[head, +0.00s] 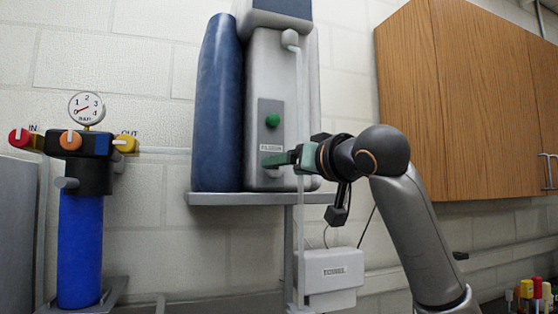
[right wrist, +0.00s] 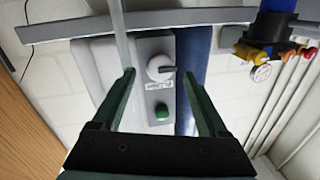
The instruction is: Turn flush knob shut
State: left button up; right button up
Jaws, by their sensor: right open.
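The flush knob (right wrist: 159,68) is a round white dial with a dark pointer mark toward the right in the right wrist view. It sits on a grey panel beside the label, with a green button (right wrist: 162,112) on the label's other side. My right gripper (head: 272,160) is open in front of the panel. In the right wrist view its green fingers (right wrist: 159,75) stand on either side of the knob, with visible gaps. My left gripper is not in view.
The unit stands on a grey shelf (head: 240,198) beside a blue cylinder (head: 218,105). A clear tube (head: 300,110) runs down close to my right gripper. A blue filter (head: 80,240) with gauge and valves stands left. A wooden cabinet (head: 460,90) is at the right.

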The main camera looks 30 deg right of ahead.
aim_at(279, 168)
jog(key=shift+w+d+p, duration=0.1)
jog(key=shift+w+p, duration=0.3)
jog(key=shift+w, duration=1.3)
grip_shut()
